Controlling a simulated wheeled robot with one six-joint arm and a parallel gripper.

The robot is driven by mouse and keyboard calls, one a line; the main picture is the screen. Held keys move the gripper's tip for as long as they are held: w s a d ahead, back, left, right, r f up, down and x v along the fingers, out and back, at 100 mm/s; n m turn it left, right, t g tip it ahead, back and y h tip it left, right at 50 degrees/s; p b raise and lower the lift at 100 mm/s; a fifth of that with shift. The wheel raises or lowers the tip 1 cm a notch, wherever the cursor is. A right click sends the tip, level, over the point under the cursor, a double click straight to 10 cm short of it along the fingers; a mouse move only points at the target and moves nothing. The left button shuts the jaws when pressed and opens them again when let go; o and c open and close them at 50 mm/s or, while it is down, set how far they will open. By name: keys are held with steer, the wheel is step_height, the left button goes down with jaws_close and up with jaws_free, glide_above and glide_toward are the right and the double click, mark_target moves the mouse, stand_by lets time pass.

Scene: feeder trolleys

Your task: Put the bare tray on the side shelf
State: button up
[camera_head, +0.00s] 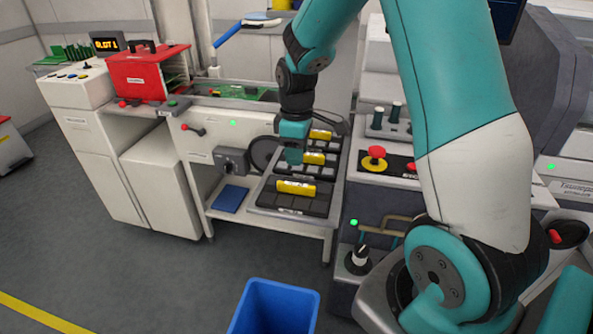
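Several dark, compartmented trays lie in a row on a light shelf in the middle of the view, each with a yellow bar. The front one (316,207) has its yellow bar (296,187) across it. The middle one (325,172) and the back one lie behind it, partly hidden by my arm. I cannot tell which tray is the bare one. My gripper (292,157) points down just left of the middle yellow bar (313,158). Its fingertips are too small to read, and I cannot tell whether it touches anything.
A blue flat item (231,199) lies on the lower shelf. A blue bin (274,308) stands on the floor in front. A red box (140,77) sits on the left counter. A machine with a red button (376,153) stands right. The left floor is clear.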

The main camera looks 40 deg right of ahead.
steer(key=s+a+r+y, duration=0.1)
steer(key=s+a+r, duration=0.3)
steer(key=a, duration=0.2)
steer(key=s+a+r+y, duration=0.1)
steer(key=s+a+r, duration=0.2)
steer(key=a+r, duration=0.3)
steer(key=s+a+r+y, duration=0.1)
steer(key=s+a, duration=0.4)
steer(key=s, duration=0.2)
steer(key=s+a+r+y, duration=0.1)
steer(key=s+a+r, duration=0.1)
steer(key=s+a, duration=0.3)
steer(key=s, duration=0.3)
steer(key=shift+s+a+m, duration=0.15)
steer(key=shift+a+m, duration=0.1)
steer(key=shift+m, duration=0.05)
